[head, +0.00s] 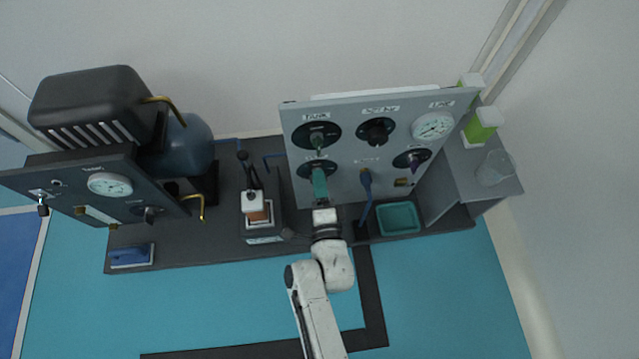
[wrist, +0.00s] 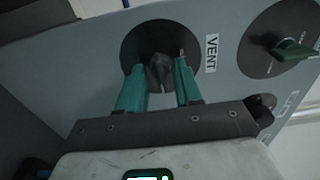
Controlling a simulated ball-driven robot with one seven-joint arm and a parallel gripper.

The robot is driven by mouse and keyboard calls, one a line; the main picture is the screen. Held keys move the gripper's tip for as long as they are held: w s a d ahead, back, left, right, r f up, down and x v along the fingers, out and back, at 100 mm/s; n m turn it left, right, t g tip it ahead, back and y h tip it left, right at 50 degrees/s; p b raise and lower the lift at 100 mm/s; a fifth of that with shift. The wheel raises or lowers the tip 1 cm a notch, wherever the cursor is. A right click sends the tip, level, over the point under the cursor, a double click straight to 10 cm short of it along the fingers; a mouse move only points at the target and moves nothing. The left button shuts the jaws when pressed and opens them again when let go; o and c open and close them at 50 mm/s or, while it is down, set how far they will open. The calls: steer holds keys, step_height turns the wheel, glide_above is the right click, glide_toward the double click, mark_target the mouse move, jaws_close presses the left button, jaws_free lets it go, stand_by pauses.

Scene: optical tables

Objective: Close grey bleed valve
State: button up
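A grey knob (wrist: 160,72) sits on a black round dial (wrist: 137,42) beside a label reading VENT, on the grey panel. My gripper (wrist: 159,72) has two teal fingers, one on each side of the knob. A narrow gap shows between the knob and the fingers, so the gripper looks open around it. In the head view my gripper (head: 319,172) reaches up to the lower left dial (head: 306,169) of the panel and hides its knob.
A green knob (head: 317,139) is just above, also in the wrist view (wrist: 293,50). A dark knob (head: 377,132), a purple knob (head: 413,160) and a gauge (head: 433,126) share the panel.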

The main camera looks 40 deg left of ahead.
steer(key=shift+w+a, duration=0.1)
steer(key=shift+a, duration=0.05)
jaws_close()
stand_by(0.4)
